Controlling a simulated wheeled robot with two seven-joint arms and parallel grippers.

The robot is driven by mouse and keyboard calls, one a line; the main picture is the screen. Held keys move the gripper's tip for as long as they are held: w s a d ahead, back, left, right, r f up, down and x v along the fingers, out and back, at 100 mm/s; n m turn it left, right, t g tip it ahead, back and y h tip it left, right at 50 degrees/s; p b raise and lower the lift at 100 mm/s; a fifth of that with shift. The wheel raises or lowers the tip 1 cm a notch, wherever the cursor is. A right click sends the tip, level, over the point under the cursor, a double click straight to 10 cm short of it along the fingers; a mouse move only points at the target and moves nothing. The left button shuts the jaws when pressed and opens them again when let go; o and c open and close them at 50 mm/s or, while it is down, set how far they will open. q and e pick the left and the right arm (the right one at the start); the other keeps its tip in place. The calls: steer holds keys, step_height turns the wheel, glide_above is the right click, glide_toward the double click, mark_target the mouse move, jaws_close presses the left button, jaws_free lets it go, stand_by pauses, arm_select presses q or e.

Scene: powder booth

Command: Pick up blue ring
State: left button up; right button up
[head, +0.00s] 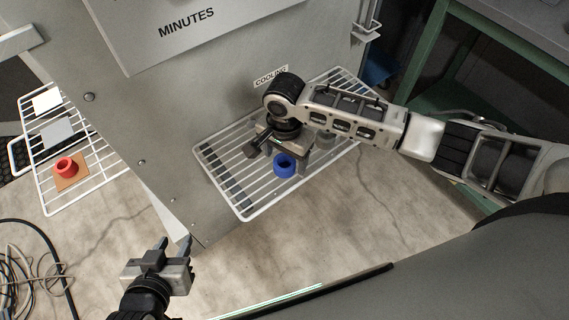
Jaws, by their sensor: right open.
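The blue ring (285,166) sits on the white wire cooling rack (248,213), near its front edge. My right gripper (276,165) is over the rack, pointing down, with its fingers apart close to the ring. One finger shows to the left of the ring and one just behind and right of it. I cannot tell whether either finger touches the ring. My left gripper (176,243) is at the lower left, away from the rack, with its two fingers apart and nothing between them.
A second wire rack (98,178) at the left holds a red ring (66,167) on a brown square and two pale squares. A grey panel (190,110) stands between the racks. Cables (30,265) lie on the floor at lower left. A green-framed bench (430,60) stands at upper right.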

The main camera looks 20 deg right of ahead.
mark_target(284, 165)
step_height(284, 165, down, 2)
steer(key=shift+f, duration=0.15)
steer(key=c, duration=1.1)
